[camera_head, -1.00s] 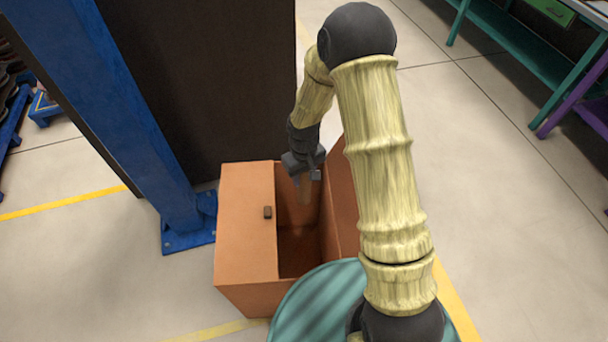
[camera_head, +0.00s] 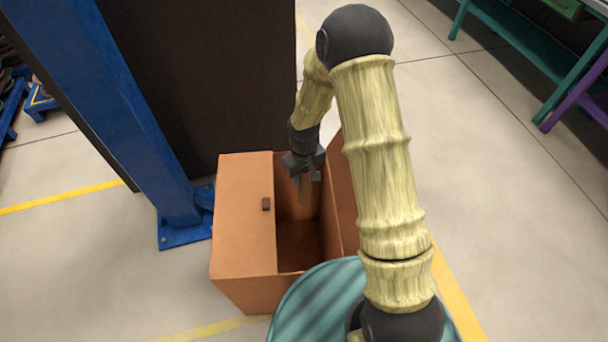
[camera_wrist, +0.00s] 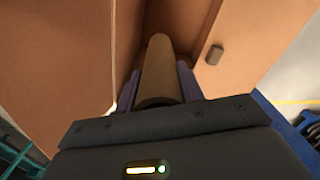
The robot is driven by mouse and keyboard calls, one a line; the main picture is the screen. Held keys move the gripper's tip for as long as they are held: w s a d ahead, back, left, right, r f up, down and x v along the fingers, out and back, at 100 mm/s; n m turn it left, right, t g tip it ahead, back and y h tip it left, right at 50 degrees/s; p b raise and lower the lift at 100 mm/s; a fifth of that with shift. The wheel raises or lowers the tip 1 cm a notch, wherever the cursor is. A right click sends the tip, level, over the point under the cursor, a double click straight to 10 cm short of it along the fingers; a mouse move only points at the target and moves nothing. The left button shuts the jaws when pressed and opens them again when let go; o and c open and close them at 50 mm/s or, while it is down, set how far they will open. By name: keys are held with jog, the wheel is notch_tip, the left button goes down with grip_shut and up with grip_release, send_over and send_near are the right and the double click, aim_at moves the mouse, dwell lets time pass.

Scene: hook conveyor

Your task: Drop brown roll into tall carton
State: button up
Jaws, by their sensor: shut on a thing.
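The tall carton (camera_head: 245,225) is an orange-brown box standing on the floor, with its dark inside showing on the right and a broad flat panel on its left. My gripper (camera_head: 304,180) is at the back of the carton's opening, pointing down. It is shut on the brown roll (camera_head: 304,194), which hangs down at the opening. In the wrist view the roll (camera_wrist: 159,75) lies between the two dark fingers and points into the carton (camera_wrist: 70,50). The carton's lower inside is partly hidden.
A small dark block (camera_head: 266,204) is on the carton's left panel. A blue post (camera_head: 135,110) and a dark panel (camera_head: 215,80) stand behind and to the left. Teal and purple benches (camera_head: 530,50) stand at the far right. Open floor (camera_head: 500,190) lies to the right.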

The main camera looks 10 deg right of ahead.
jog(key=o, duration=1.1)
jog(key=shift+c, duration=0.2)
notch_tip(320, 180, up, 18)
jog(key=shift+f+p, duration=0.25)
jog(key=shift+p, duration=0.05)
dwell(0.5)
jog(key=s+d+r+m+t+p, duration=0.1)
jog(key=s+d+r+m+p, duration=0.1)
jog(key=s+d+r, duration=0.3)
jog(key=s+d+r+m+t+p, duration=0.1)
jog(key=s+d+r+m+p, duration=0.2)
jog(key=s, duration=0.6)
jog(key=shift+s+d+r+t+p, duration=0.15)
jog(key=shift+d+r+t+p, duration=0.15)
jog(key=shift+d+r+p, duration=0.7)
